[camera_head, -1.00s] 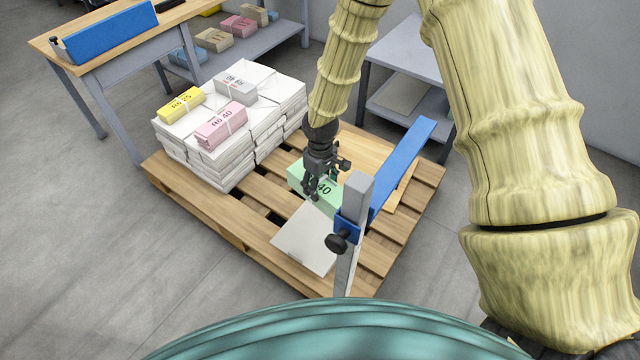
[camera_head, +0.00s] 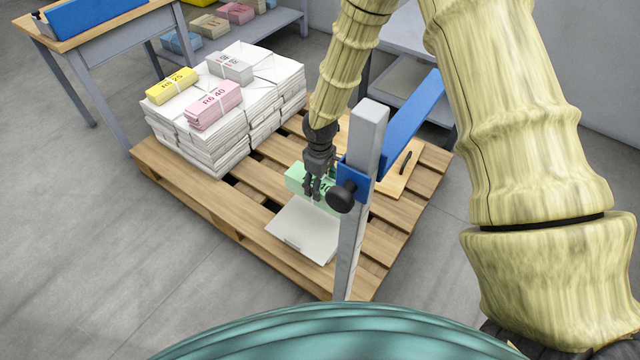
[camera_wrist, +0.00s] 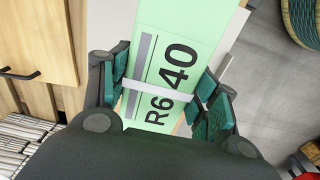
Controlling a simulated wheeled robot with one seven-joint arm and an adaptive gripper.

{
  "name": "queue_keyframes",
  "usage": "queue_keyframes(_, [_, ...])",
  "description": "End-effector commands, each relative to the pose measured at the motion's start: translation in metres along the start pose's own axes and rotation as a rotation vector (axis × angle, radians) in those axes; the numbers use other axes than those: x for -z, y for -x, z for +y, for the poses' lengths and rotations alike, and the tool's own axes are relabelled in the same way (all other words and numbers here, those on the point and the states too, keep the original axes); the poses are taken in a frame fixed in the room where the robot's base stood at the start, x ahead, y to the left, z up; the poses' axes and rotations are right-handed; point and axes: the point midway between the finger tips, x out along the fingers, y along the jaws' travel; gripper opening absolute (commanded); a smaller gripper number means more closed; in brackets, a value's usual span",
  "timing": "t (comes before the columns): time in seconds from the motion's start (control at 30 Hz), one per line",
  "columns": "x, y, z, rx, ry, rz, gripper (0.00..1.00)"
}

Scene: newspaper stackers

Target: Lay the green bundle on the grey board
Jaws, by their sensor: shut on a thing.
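The green bundle (camera_head: 297,177), marked R6 40, is over the far end of the grey board (camera_head: 304,232) on the pallet. My gripper (camera_head: 313,190) is shut on the bundle from above. In the wrist view the green bundle (camera_wrist: 185,40) lies between the two fingers of my gripper (camera_wrist: 165,90), at its white strap. The grey board shows along the bundle's right side there (camera_wrist: 232,42). I cannot tell whether the bundle touches the board or hangs just above it.
A grey post (camera_head: 360,215) with a blue arm (camera_head: 410,120) stands close to my gripper's right. White paper stacks (camera_head: 215,135) bearing yellow (camera_head: 172,85), pink (camera_head: 213,105) and grey (camera_head: 230,67) bundles fill the pallet's (camera_head: 185,190) far left. A wooden board with a handle (camera_head: 398,180) lies behind the post.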

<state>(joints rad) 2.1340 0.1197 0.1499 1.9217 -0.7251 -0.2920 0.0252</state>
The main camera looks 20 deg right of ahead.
Motion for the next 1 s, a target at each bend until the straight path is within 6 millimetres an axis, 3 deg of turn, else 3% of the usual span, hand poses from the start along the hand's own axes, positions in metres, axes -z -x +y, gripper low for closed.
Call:
queue_keyframes(0.73, [-0.001, 0.001, 0.001, -0.001, 0.004, 0.001, 0.0])
queue_keyframes(1.0, [-0.002, -0.025, 0.001, 0.0, 0.004, 0.0, 0.0])
